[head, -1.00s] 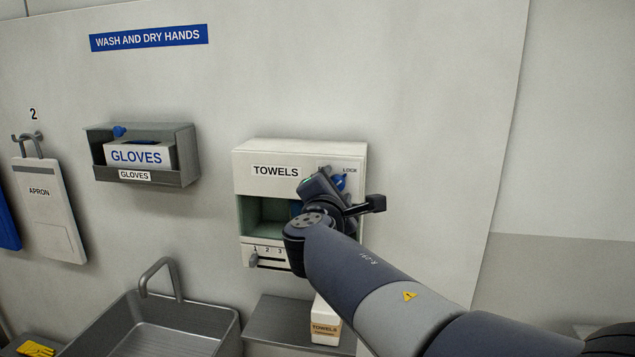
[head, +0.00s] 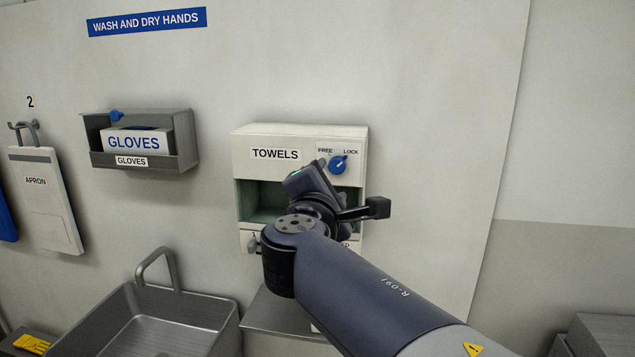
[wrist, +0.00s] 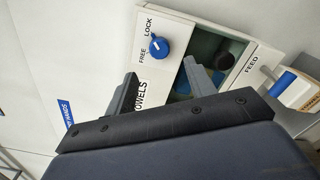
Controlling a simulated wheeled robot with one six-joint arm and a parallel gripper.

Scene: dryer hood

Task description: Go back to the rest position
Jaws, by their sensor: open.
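The white towel dispenser (head: 242,150) hangs on the wall in the head view, with a dark green opening below its TOWELS label. Its blue knob (head: 338,165) sits at the upper right by the FREE and LOCK marks. The knob also shows clear in the wrist view (wrist: 158,46). My gripper (wrist: 160,72) is open and empty, its two fingers apart in front of the dispenser, not touching the knob. In the head view my wrist and arm cover the lower right of the dispenser, and the fingertips are hard to make out.
A grey glove holder (head: 186,140) is on the wall to the left, above a steel sink (head: 170,320) with a tap. A white apron (head: 42,200) hangs at far left. A grey ledge (head: 270,312) lies below the dispenser, partly behind my arm. The wall at right is bare.

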